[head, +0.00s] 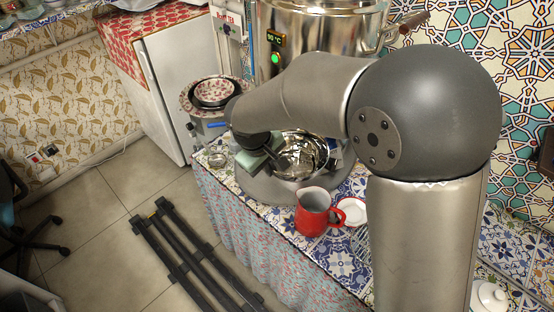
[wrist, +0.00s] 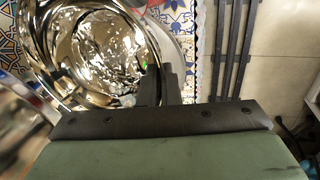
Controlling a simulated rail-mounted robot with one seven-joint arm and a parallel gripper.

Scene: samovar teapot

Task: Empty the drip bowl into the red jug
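The shiny metal drip bowl (head: 303,158) is at the grey round base below the samovar (head: 325,30). Its bright, reflective inside also fills the upper left of the wrist view (wrist: 88,50). I cannot tell how much liquid is in it. My gripper (head: 274,152) is at the bowl's left rim in the head view. In the wrist view its dark fingers (wrist: 160,80) overlap the bowl's right rim. I cannot tell whether they are closed on the rim. The red jug (head: 312,212) stands upright on the tiled counter, in front of the bowl, with its handle to the right.
A white saucer (head: 352,211) lies right of the jug. A small glass dish (head: 217,158) is at the counter's left edge. A patterned bowl (head: 214,92) rests on a stand further back left. My arm crosses above the counter and hides part of it.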

